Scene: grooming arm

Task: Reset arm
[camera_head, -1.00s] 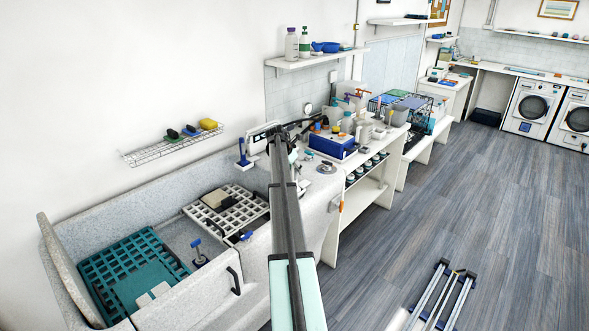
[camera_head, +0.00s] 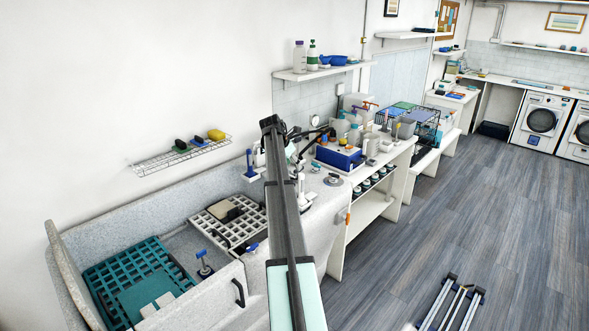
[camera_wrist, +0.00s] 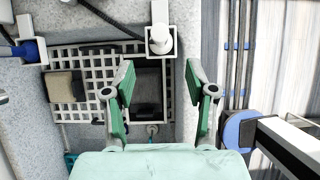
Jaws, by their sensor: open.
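My arm (camera_head: 283,220) reaches out over the edge of the grey tub (camera_head: 120,222) in the head view, and its end is mostly hidden behind its own links. In the wrist view my gripper (camera_wrist: 160,88) is open, its two green-padded fingers apart with nothing between them. Below it lies a white grate (camera_wrist: 80,82) with a dark square gap. A white post with a rounded top (camera_wrist: 161,40) stands just beyond the fingers in that view. Which thing is the grooming arm, I cannot tell.
A blue box (camera_head: 338,156) and several bottles crowd the counter beyond the tub. A wire rack (camera_head: 178,152) hangs on the wall. A teal grate (camera_head: 140,275) lies in the tub. The wooden floor at right is open except for a metal frame (camera_head: 452,303).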

